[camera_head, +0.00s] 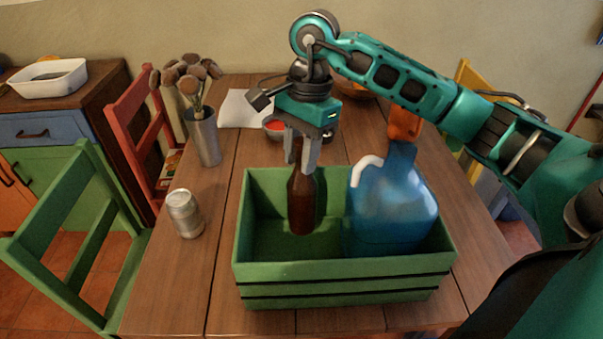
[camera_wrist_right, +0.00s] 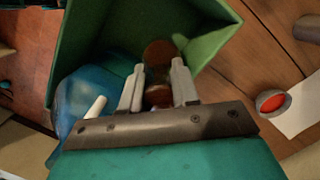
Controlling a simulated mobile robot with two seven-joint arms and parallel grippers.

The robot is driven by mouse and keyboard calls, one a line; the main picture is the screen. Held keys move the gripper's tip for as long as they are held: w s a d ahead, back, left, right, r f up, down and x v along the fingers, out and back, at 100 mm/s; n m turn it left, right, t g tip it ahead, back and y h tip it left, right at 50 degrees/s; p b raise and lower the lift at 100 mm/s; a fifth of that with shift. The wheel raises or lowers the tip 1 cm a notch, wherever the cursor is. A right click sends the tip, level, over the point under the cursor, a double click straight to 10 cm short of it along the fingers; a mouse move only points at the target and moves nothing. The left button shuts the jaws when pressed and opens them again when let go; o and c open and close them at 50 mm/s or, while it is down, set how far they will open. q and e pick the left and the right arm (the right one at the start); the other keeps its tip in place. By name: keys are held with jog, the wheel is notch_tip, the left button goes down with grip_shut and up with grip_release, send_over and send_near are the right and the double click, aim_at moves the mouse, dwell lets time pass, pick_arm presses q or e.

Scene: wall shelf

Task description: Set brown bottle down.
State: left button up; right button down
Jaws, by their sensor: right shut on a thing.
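The brown bottle (camera_head: 301,203) is upright inside the green crate (camera_head: 345,270), in its left part. My right gripper (camera_head: 303,160) is above the crate and shut on the bottle's neck. In the right wrist view the bottle (camera_wrist_right: 158,94) shows between the two fingers of the right gripper (camera_wrist_right: 158,82), with the crate (camera_wrist_right: 100,30) around it. I cannot tell whether the bottle's base touches the crate floor. My left gripper is not in view.
A blue jug (camera_head: 390,205) with an orange cap fills the crate's right part. A silver can (camera_head: 185,214) and a metal vase (camera_head: 203,138) stand left of the crate. A small bowl (camera_head: 274,128) and white paper (camera_head: 243,108) lie behind. Chairs flank the table.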

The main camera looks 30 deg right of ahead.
jog(key=shift+f, duration=2.35)
jog(key=shift+f, duration=0.15)
jog(key=c, duration=0.8)
grip_release()
jog(key=shift+c, duration=0.2)
notch_tip(320, 180, up, 12)
jog(key=d, duration=0.1)
jog(key=shift+w+d, duration=0.25)
jog(key=shift+d, duration=0.1)
